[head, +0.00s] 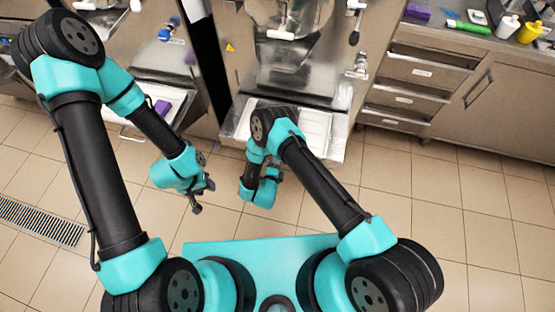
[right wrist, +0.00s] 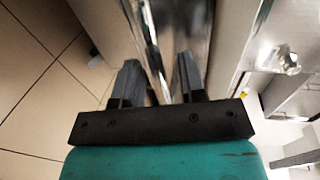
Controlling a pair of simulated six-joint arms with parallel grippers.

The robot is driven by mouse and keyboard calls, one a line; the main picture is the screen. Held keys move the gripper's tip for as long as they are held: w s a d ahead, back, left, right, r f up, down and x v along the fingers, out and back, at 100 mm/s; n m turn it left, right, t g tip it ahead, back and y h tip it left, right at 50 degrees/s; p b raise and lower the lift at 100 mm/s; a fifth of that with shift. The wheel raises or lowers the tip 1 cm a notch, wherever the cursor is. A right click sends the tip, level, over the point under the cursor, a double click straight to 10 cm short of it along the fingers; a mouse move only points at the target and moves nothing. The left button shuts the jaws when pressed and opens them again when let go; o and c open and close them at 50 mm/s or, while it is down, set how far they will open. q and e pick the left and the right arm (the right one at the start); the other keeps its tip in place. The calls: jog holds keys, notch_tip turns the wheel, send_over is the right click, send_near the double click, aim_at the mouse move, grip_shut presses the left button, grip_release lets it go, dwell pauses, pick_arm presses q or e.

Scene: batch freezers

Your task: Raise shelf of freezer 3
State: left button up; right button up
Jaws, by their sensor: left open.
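A steel freezer (head: 300,65) stands in the upper middle of the head view, with a pale shelf (head: 313,128) low at its front. No number is readable on it. My right wrist is in front of this shelf and covers part of it; its fingers are hidden there. In the right wrist view my right gripper (right wrist: 158,72) has its two fingers apart, with a shiny metal edge (right wrist: 160,50) showing in line with the gap. I cannot tell whether they touch it. My left gripper (head: 198,200) is open and empty above the floor, left of the shelf.
Another steel unit at the left has a purple item (head: 162,107) on its low shelf. A steel counter with drawers (head: 420,72) stands at the right, with a yellow jug (head: 529,32) on top. A floor drain (head: 40,221) lies at left. The tiled floor at right is clear.

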jog(key=shift+x, duration=1.25)
jog(key=shift+c, duration=0.4)
grip_shut()
